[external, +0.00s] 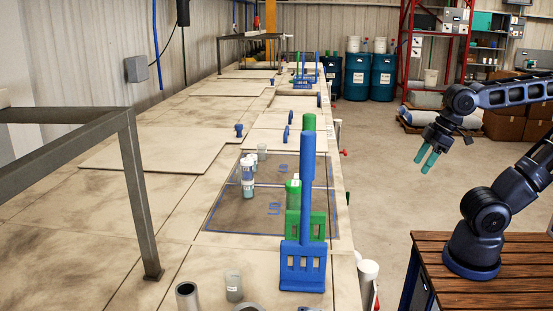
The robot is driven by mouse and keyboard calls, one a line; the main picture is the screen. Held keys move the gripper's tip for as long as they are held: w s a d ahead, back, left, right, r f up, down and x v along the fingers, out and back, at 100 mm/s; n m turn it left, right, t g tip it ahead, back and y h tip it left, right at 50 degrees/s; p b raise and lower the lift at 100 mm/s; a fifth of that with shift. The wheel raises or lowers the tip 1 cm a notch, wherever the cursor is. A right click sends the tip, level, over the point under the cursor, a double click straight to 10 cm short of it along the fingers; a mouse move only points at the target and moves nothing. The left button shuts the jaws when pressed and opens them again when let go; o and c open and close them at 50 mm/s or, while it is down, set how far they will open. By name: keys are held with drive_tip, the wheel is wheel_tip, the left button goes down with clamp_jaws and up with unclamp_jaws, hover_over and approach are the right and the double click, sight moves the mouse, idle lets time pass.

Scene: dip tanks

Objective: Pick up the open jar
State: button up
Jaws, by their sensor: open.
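Several small jars or bottles stand on the long bench. A whitish, labelled jar (234,286) stands near the front edge; its top looks uncapped, but I cannot be sure. A grey open-topped cylinder (187,297) stands to its left, cut by the picture's lower edge. Bottles with teal-blue contents (248,181) and a bottle with a green top (293,192) stand on the dark blue-edged mat. A small pale jar (262,151) is behind them. My gripper (426,158) hangs empty over the floor right of the bench, its teal fingers apart and away from every jar.
Upright blue (303,268) and green (319,226) slotted racks with tall handles stand at the bench's right edge. A grey metal frame (135,195) rises at the left. A slatted wooden table (490,290) is under my arm. Blue drums (357,77) stand at the back.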

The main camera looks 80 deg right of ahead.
drive_tip(key=shift+w+r, duration=0.1)
drive_tip(key=w+d+r+m, duration=0.1)
drive_tip(key=w+d, duration=0.2)
drive_tip(key=w, duration=1.1)
drive_tip(key=w+d+r+m+h, duration=0.1)
drive_tip(key=w+d+r+m, duration=0.1)
drive_tip(key=w, duration=1.2)
drive_tip(key=w+d+r+m, duration=0.1)
drive_tip(key=w+d, duration=0.2)
drive_tip(key=w, duration=1)
drive_tip(key=w+d+f, duration=0.1)
drive_tip(key=w+f, duration=0.2)
drive_tip(key=w, duration=0.4)
drive_tip(key=w+d+f, duration=0.2)
drive_tip(key=w+f, duration=0.2)
drive_tip(key=w, duration=0.3)
drive_tip(key=shift+m+g+h, duration=0.3)
drive_tip(key=shift+m+h, duration=0.1)
drive_tip(key=shift+x, duration=5.25)
drive_tip(key=shift+w+a, duration=0.1)
drive_tip(key=shift+a, duration=0.05)
drive_tip(key=shift+c, duration=0.2)
drive_tip(key=c, duration=1)
